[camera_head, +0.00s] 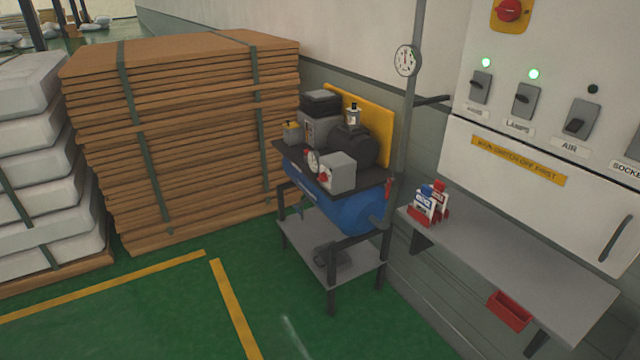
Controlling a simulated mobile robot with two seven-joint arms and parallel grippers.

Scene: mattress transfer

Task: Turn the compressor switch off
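The compressor has a blue tank (350,206) on a dark metal stand in the middle of the view. A grey box (338,173) with a small red part (323,177) on its left face sits on top at the front, beside a round gauge (313,161). I cannot tell the red part's position. On the wall panel at the right, the switch labelled AIR (581,119) has its lever low, and the lamp above it (593,89) is dark. The LAMPS switch (526,100) and the switch left of it (480,87) have lit green lamps. Neither gripper shows.
A grey shelf (520,255) with small packets (430,203) juts out below the panel. A red rotary switch (508,11) is above. Tall stacks of brown boards (190,140) and white bundles (30,140) stand left. Green floor (180,310) in front is clear.

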